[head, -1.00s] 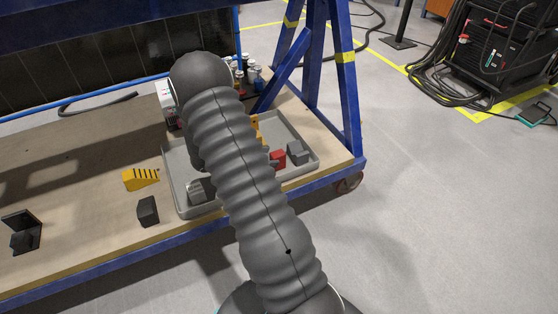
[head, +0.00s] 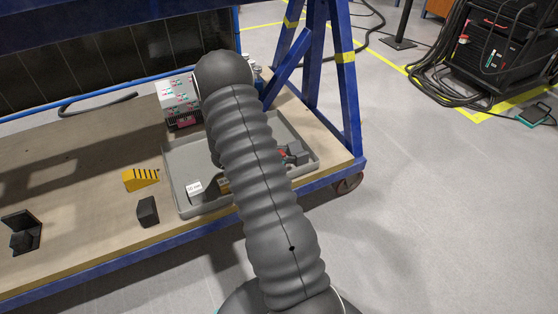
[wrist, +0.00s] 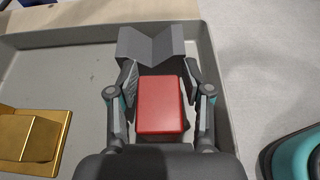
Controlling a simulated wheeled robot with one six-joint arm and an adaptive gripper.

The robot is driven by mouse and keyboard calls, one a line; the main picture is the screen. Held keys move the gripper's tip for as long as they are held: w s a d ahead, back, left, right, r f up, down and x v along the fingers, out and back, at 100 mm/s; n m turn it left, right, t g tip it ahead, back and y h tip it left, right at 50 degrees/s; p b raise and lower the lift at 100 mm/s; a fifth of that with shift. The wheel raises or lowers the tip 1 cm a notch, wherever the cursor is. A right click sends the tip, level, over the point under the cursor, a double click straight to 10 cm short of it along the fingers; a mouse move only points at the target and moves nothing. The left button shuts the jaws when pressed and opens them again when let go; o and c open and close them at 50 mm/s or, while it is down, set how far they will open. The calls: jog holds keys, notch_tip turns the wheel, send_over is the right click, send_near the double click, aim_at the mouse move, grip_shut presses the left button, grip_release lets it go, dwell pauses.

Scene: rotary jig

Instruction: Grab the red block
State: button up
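The red block (wrist: 163,104) lies in the grey tray (wrist: 60,45), in the middle of the wrist view. My gripper (wrist: 162,78) is open, with one finger to the left and one to the right of the block. Narrow gaps seem to show between the fingers and the block; I cannot tell how deep the fingertips reach. In the head view only a sliver of the red block (head: 283,154) shows beside my arm, and my gripper is hidden behind the arm.
A grey V-notched block (wrist: 150,47) stands just beyond the red block, close to the fingertips. A gold-yellow piece (wrist: 30,135) lies left in the tray. The tray wall runs close on the right. A striped yellow block (head: 140,179) and a dark block (head: 148,211) sit outside the tray.

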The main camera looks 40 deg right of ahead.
grip_shut()
jog(key=shift+r, duration=0.1)
